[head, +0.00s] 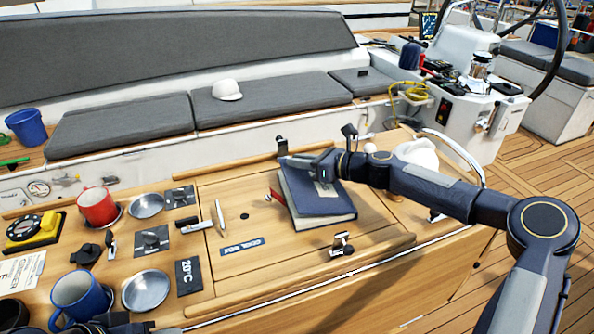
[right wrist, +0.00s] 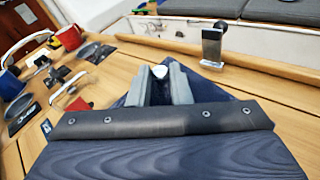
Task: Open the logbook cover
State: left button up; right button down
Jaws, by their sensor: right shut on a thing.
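The dark blue logbook (head: 322,204) lies on the wooden table, its cover looking closed or nearly so. My right gripper (head: 288,161) reaches in from the right over the far edge of the book. In the right wrist view the right gripper's two grey fingers (right wrist: 160,84) are close together over the blue cover (right wrist: 216,90), with a small white bit between their tips. They are shut on the cover's far edge; the exact grip is partly hidden. My left gripper does not show.
A small metal latch (head: 342,243) stands in front of the book. A red mug (head: 98,207), a blue mug (head: 79,297) and metal bowls (head: 146,290) crowd the left. A wooden ledge (head: 235,170) runs behind the book.

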jog(key=shift+w+d+r+m+y+b, duration=0.15)
jog(key=shift+d+r+m+y+b, duration=0.2)
jog(key=shift+d+r+m+y, duration=0.35)
jog(key=shift+w+d+r+m+t+y, duration=0.15)
jog(key=shift+d+r+m+t+y, duration=0.4)
jog(key=shift+d+r+y, duration=0.2)
